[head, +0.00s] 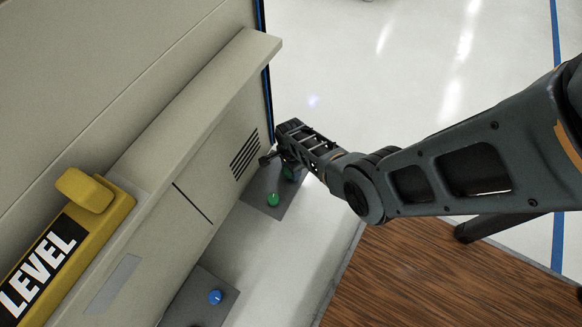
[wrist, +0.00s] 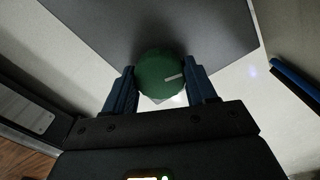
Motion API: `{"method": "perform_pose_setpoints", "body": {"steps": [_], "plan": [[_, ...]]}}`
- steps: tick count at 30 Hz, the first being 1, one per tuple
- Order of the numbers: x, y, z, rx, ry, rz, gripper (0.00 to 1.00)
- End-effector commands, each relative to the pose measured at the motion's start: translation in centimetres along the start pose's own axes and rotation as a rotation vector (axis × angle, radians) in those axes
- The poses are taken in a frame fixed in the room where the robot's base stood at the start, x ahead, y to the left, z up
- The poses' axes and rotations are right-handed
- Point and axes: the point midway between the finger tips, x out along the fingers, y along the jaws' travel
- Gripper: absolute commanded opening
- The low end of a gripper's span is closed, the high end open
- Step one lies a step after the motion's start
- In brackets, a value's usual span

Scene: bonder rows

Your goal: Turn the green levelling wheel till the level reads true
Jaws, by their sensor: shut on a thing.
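The green levelling wheel (wrist: 158,76) sits between the two blue fingers of my gripper (wrist: 161,84) in the wrist view. A pale line on its face points to the right. My gripper is shut on it. In the head view my gripper (head: 285,160) is low beside the machine, and only a sliver of green wheel (head: 289,173) shows beneath it. The yellow level (head: 104,204), with a black LEVEL label, is on the machine at the left. I cannot make out its reading.
A round green piece (head: 273,199) is on the grey plate (head: 257,187) near my gripper. A blue knob (head: 215,297) is on another grey plate below. The beige machine (head: 190,130) fills the left, with a vent near my gripper. Pale floor lies open to the right.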

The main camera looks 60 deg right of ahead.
Motion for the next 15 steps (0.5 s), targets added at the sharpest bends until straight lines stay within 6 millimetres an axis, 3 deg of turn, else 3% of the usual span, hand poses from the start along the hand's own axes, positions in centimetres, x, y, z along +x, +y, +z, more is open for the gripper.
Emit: {"method": "perform_pose_setpoints", "body": {"steps": [11, 12, 15], "plan": [[0.04, 0.04, -0.02, 0.002, 0.000, 0.000, 0.26], [0.04, 0.04, -0.01, 0.002, 0.000, 0.000, 0.60], [0.04, 0.03, -0.01, 0.002, 0.000, 0.000, 0.69]]}}
